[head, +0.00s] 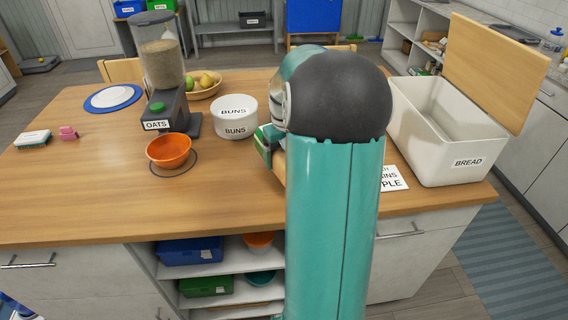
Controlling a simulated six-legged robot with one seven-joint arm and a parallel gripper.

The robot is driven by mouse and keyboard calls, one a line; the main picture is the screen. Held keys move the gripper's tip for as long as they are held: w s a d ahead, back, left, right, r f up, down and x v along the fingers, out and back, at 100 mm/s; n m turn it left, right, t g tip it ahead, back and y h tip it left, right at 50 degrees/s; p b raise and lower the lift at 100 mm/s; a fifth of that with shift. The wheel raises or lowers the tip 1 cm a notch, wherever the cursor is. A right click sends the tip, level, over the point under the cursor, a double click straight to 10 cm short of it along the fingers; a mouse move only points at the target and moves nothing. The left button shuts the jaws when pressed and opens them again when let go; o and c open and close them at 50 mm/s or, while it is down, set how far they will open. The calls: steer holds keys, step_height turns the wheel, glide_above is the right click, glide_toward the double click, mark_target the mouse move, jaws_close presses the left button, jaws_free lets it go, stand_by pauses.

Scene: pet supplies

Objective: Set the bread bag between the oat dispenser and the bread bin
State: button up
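The oat dispenser (163,70) stands upright at the back left of the table, its grey base marked OATS. The bread bin (440,135) is an open white box marked BREAD at the right end, with its wooden lid (492,70) raised. My teal arm with its dark joint covers the table between them. A small green and white piece (262,147) and a tan edge (280,168) show at the arm's left side. I cannot tell whether they belong to the bread bag. My gripper's fingers are hidden behind the arm.
A white BUNS container (234,117) stands right of the dispenser, with a fruit bowl (204,86) behind. An orange bowl (169,150) sits in front of the dispenser. A partly hidden printed card (393,178) lies beside the bin. The table's front left is clear.

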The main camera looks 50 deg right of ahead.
steer(key=shift+w+f, duration=0.15)
steer(key=shift+f, duration=0.7)
steer(key=shift+w+f, duration=0.1)
steer(key=shift+f, duration=0.75)
steer(key=shift+f, duration=0.15)
steer(key=o, duration=1.2)
steer(key=shift+o, duration=0.2)
